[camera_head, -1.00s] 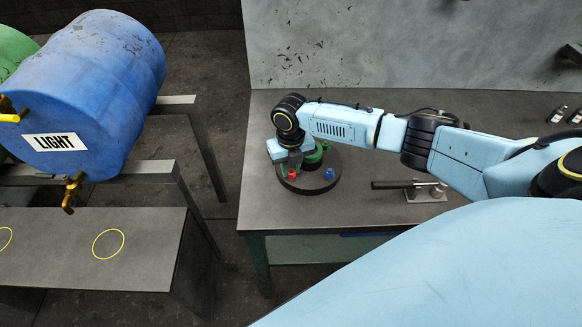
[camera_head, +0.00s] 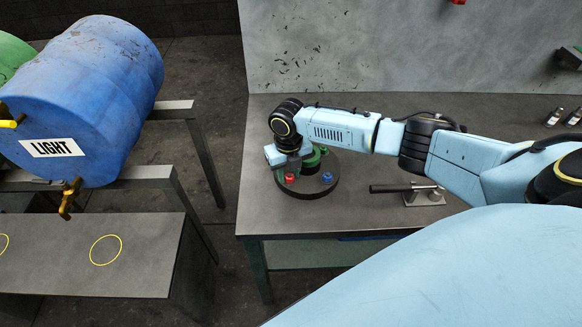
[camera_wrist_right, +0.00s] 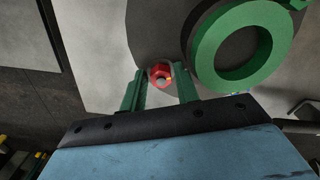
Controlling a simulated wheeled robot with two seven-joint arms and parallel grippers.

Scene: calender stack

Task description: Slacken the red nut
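The red nut (camera_wrist_right: 160,74) sits near the rim of a dark round disc (camera_wrist_right: 155,25) on the workbench. It also shows in the head view (camera_head: 289,178), just below my right gripper (camera_head: 286,168). In the wrist view my right gripper (camera_wrist_right: 161,88) has its two green fingers on either side of the nut, with small gaps, so it looks open. A green ring (camera_wrist_right: 205,50) stands on the disc right of the nut. A blue nut (camera_head: 327,178) sits on the disc's right side. My left gripper is not in view.
A dark-handled tool on a metal block (camera_head: 424,195) lies right of the disc. Small bottles (camera_head: 555,117) stand at the bench's far right. A blue barrel marked LIGHT (camera_head: 90,95) rests on a frame at left, across a floor gap. The bench's front middle is clear.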

